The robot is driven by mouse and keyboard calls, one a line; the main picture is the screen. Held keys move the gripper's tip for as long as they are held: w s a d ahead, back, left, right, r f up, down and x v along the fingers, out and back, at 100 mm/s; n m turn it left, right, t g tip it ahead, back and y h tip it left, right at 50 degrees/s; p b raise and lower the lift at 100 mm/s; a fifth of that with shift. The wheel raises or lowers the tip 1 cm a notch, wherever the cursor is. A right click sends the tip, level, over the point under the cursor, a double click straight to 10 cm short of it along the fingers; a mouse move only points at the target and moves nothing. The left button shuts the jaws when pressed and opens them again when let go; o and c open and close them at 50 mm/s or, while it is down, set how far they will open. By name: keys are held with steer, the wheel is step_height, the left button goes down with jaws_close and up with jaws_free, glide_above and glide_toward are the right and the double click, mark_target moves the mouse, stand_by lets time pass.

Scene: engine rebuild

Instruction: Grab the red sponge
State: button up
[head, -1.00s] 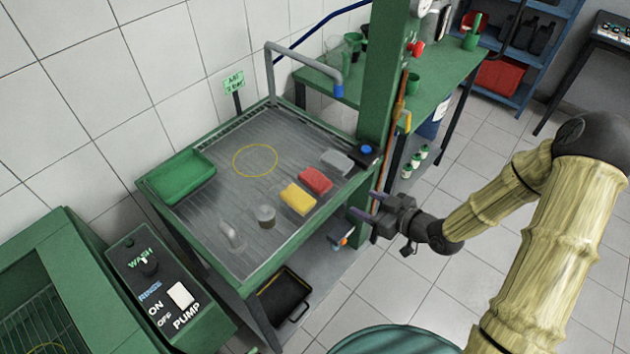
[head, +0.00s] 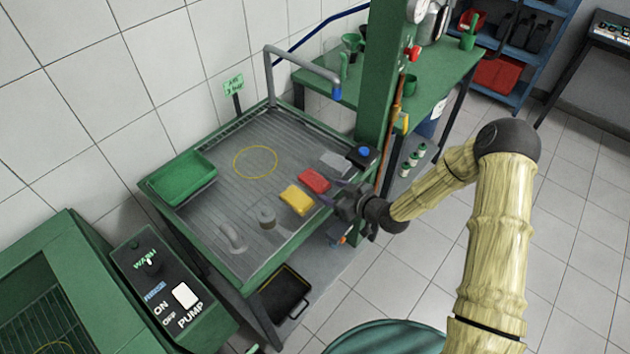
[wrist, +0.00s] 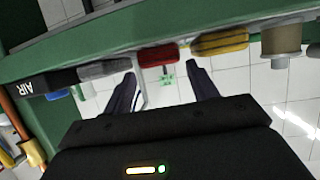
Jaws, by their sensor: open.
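The red sponge (head: 314,180) lies on the metal wash table (head: 215,205) near its right edge, between a yellow sponge (head: 297,200) and a grey block (head: 336,162). My gripper (head: 330,193) is open and empty, at the table's right edge, with its fingers pointing toward the red sponge. In the wrist view the red sponge (wrist: 158,55) shows ahead, between and beyond the two open fingertips (wrist: 160,68). The gripper does not touch it as far as I can see.
The yellow sponge sits close beside the red one. A green post (head: 374,100) with a blue-buttoned box (head: 363,156) rises by the right edge. A green tray (head: 178,178) lies at left.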

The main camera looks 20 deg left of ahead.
mark_target(322, 186)
steer(key=shift+a, duration=0.15)
steer(key=shift+w+a+f+p, duration=0.1)
steer(key=shift+w+a+p, duration=0.05)
steer(key=shift+a+p, duration=0.35)
steer(key=p+x, duration=0.1)
steer(key=x, duration=0.3)
steer(key=shift+w, duration=0.15)
steer(key=shift+d, duration=0.1)
steer(key=c, duration=0.6)
step_height(322, 186, up, 10)
steer(key=shift+f+b, duration=0.1)
steer(key=shift+b, duration=0.95)
